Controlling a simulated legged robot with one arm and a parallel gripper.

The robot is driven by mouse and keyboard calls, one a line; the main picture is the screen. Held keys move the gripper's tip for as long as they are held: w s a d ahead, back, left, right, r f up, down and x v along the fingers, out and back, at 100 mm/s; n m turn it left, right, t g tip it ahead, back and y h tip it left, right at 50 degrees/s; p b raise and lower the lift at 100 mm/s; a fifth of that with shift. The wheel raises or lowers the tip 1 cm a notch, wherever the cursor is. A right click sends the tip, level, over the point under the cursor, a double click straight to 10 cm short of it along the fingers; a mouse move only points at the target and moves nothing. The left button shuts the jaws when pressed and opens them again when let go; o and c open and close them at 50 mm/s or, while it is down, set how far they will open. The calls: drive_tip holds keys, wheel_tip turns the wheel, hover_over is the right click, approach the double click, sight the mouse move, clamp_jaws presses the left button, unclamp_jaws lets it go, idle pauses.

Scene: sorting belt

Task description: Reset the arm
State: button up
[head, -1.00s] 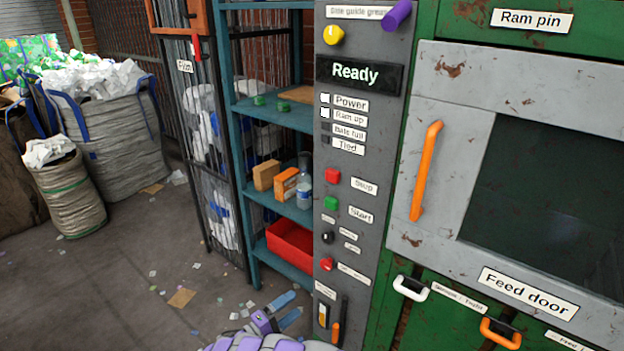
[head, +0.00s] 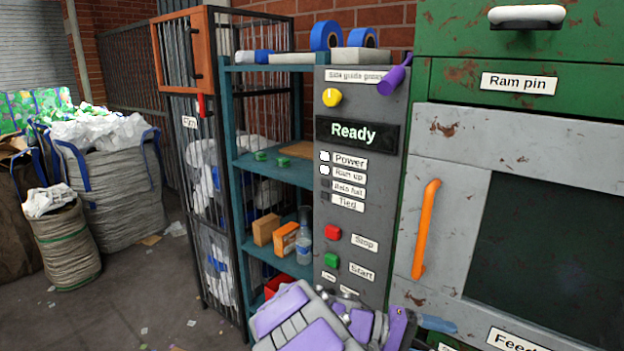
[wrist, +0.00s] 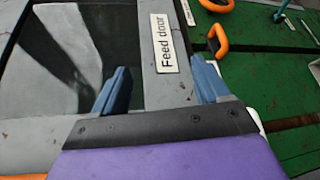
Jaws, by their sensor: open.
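My gripper (wrist: 160,90) is open, with its two blue fingers spread apart and nothing between them in the wrist view. Behind the fingers there is the grey feed door (wrist: 180,80) with its "Feed door" label and dark window. In the head view my purple and grey arm reaches in at the bottom, and the gripper (head: 440,324) shows at its right end in front of the lower edge of the feed door (head: 450,185). The arm hides the lower part of the control panel (head: 390,150).
The panel display reads "Ready". The feed door has an orange upright handle (head: 426,228). A teal shelf (head: 285,170) holds boxes and a bottle (head: 304,240). Filled sacks (head: 110,190) stand at the left. The floor (head: 150,310) between them and the shelf is mostly clear, with scraps.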

drive_tip(key=s+d+r+m+g+y, duration=0.15)
drive_tip(key=s+y, duration=0.65)
drive_tip(key=s, duration=1)
drive_tip(key=s+a+f+t+y, duration=0.2)
drive_tip(key=s+a+y, duration=0.5)
drive_tip(key=s+a, duration=0.5)
drive_tip(key=shift+a+f+n+t+y, duration=0.25)
drive_tip(key=shift+n+t+y, duration=0.1)
drive_tip(key=shift+n+y, duration=0.1)
